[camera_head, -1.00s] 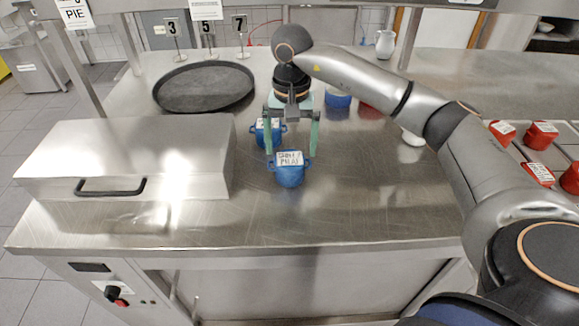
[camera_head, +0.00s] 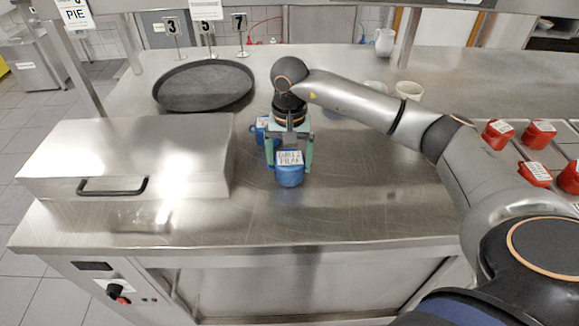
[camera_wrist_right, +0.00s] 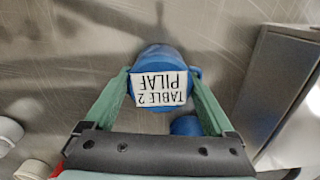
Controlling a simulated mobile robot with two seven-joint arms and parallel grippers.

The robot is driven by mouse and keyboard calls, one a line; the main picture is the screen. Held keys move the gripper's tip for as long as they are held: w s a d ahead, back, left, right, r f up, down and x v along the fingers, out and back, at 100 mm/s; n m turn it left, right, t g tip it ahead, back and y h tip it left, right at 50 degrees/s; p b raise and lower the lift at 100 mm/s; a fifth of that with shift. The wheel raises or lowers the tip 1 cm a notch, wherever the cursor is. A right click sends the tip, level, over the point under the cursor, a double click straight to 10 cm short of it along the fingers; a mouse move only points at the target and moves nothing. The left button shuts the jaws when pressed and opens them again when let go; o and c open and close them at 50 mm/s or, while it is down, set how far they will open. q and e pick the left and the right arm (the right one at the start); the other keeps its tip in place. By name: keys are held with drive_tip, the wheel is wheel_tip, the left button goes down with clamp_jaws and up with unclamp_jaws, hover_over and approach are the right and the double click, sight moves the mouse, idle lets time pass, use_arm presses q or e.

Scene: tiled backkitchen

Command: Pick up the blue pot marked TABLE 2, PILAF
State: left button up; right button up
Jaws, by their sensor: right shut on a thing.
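In the right wrist view the label on the pot (camera_wrist_right: 158,88) reads TABLE 2 PILAF, seen upside down. My right gripper (camera_head: 289,160) has come down over the pot, with one green finger on each side of it. In the right wrist view the fingers (camera_wrist_right: 162,88) press against the pot's sides. A second blue pot (camera_head: 262,127) stands just behind and to the left, partly hidden by the gripper. My left gripper is not in view.
A closed steel box with a black handle (camera_head: 112,186) stands to the left. A round dark tray (camera_head: 204,85) lies behind it. White cups (camera_head: 409,90) stand behind my right arm. Several red pots (camera_head: 498,134) sit at the right. The counter front is clear.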

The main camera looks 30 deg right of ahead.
drive_tip(key=shift+r, duration=0.1)
drive_tip(key=c, duration=0.8)
drive_tip(key=shift+o, duration=0.2)
